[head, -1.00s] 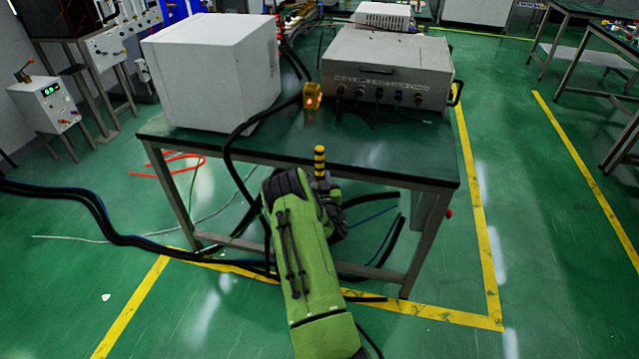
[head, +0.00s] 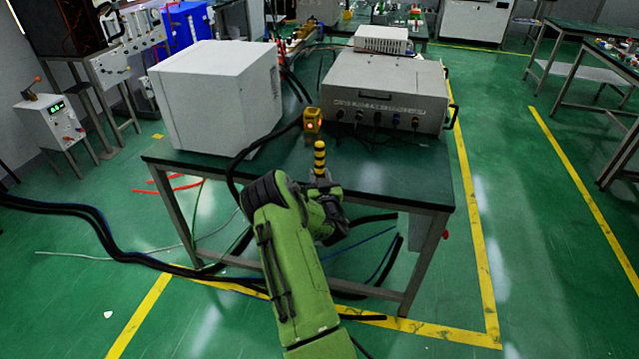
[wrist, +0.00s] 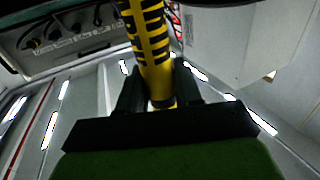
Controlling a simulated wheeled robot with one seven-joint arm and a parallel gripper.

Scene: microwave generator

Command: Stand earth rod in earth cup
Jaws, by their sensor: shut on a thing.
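The earth rod (head: 319,156) is banded yellow and black and stands roughly upright in the head view, above the front part of the table. In the wrist view the rod (wrist: 150,42) rises between the two dark fingers. My gripper (wrist: 157,92) is shut on its lower part. In the head view my gripper (head: 323,182) is partly hidden by my green arm. I cannot make out an earth cup for certain. A small yellow box (head: 313,121) with a glowing red light stands on the table, just beyond the rod's top in the picture.
The dark green table (head: 385,182) carries a white cabinet (head: 210,97) at left and a grey instrument case (head: 385,90) with front knobs at right. A black cable (head: 262,144) runs to the yellow box. Bare tabletop lies right of the rod.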

